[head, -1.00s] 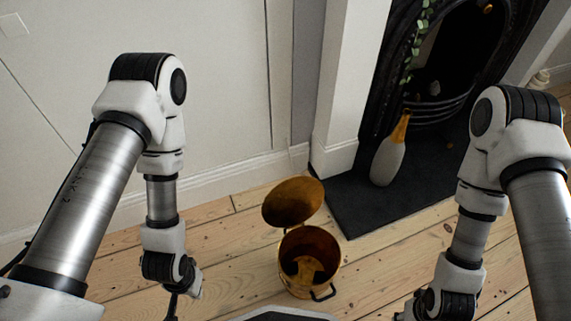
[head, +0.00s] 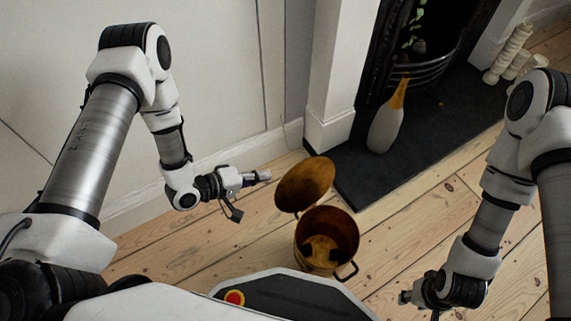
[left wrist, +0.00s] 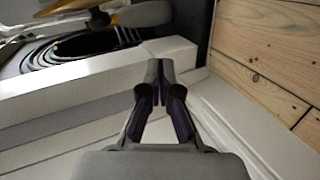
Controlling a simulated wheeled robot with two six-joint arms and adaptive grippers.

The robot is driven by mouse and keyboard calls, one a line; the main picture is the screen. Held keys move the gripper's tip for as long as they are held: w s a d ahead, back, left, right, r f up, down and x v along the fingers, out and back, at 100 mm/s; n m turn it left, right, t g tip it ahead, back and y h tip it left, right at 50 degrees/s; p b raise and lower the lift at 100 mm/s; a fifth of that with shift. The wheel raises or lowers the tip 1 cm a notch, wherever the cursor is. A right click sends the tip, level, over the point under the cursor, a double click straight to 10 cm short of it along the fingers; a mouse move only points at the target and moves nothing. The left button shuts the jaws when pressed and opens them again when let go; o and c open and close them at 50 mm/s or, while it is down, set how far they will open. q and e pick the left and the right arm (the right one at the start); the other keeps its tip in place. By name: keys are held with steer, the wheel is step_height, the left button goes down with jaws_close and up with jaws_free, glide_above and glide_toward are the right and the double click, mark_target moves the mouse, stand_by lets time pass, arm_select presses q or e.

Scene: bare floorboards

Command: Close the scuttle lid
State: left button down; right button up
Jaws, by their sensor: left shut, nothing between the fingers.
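The brass scuttle (head: 342,225) stands on the floorboards in the middle of the head view. Its round lid (head: 304,184) is open, tilted back on the wall side of the rim. Something dark gold shows inside the scuttle, and a dark handle sticks out at its right. My left gripper (head: 268,176) is shut and empty, just left of the lid's edge, pointing right; a gap appears between them. In the left wrist view its fingers (left wrist: 160,72) are together. My right gripper (head: 405,297) is low at the right of the scuttle, apart from it; its fingers are mostly hidden.
A dark hearth slab (head: 415,145) with a grey and gold bottle-shaped object (head: 386,125) lies behind the scuttle. White candle-like pillars (head: 508,52) stand at the far right. The white wall and skirting (head: 235,155) run close behind my left gripper. Floor right of the scuttle is clear.

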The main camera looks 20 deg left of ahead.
mark_target(302, 182)
arm_select(q)
steer(key=a+r+n+t+h+b, duration=0.1)
steer(key=a+r+h+b, duration=0.1)
steer(key=a+h, duration=0.4)
steer(key=w+d+r+b, duration=0.1)
steer(key=w+d+b, duration=0.2)
steer(key=d+b, duration=0.3)
steer(key=d, duration=0.5)
steer(key=shift+d+r, duration=0.15)
steer(key=shift+d, duration=0.1)
